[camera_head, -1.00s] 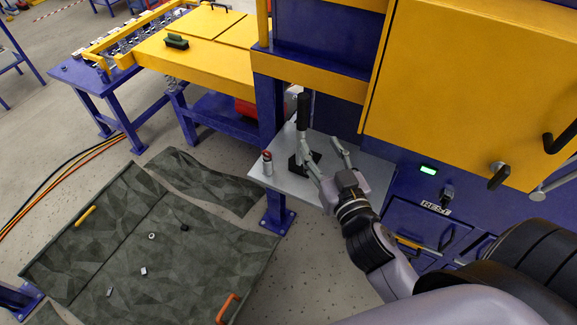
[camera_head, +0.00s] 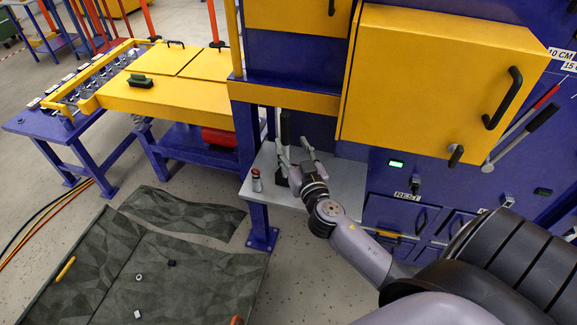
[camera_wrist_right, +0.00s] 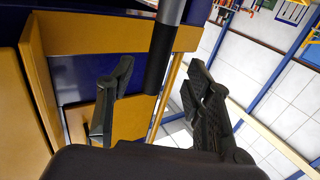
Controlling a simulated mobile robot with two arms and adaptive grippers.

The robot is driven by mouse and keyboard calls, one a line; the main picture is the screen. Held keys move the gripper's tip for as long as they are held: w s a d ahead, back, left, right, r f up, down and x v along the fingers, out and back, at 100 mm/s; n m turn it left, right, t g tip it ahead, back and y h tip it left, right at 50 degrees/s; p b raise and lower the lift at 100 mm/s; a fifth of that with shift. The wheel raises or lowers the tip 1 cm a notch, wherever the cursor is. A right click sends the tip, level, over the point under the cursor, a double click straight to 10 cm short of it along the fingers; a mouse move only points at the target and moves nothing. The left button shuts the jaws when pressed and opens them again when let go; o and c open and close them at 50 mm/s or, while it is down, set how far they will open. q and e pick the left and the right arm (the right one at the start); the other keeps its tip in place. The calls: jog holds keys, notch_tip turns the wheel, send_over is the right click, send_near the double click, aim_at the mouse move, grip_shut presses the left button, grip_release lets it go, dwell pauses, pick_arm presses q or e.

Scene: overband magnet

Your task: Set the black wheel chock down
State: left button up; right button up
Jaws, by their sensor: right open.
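The black wheel chock (camera_head: 281,176) appears to be the dark block with an upright handle on the grey shelf; my gripper partly covers it. Its black handle grip (camera_head: 286,127) stands upright above the block. My right gripper (camera_head: 294,153) is open just above the shelf, beside the handle. In the right wrist view, the handle (camera_wrist_right: 158,66) crosses the space between the spread fingers, with gaps visible on both sides. My left gripper is in neither view.
A small red-topped can (camera_head: 256,181) stands at the left of the grey shelf (camera_head: 345,182), whose right part is bare. A yellow cabinet door (camera_head: 435,85) hangs above right. Dark mats (camera_head: 185,212) with small parts lie on the floor at left.

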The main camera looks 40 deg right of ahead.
aim_at(287, 137)
jog(key=shift+x, duration=1.05)
jog(key=x, duration=0.1)
jog(key=p+x, duration=0.1)
jog(key=x, duration=0.1)
jog(key=p+x, duration=0.1)
jog(key=shift+w+d+f, duration=0.1)
jog(key=shift+w+f, duration=0.15)
jog(key=shift+f, duration=0.15)
jog(key=shift+w+d+f, duration=0.1)
jog(key=shift+w, duration=0.2)
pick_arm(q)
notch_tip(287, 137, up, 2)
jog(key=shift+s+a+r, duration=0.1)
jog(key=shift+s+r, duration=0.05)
pick_arm(e)
jog(key=shift+s, duration=0.1)
jog(key=shift+c, duration=0.6)
grip_shut()
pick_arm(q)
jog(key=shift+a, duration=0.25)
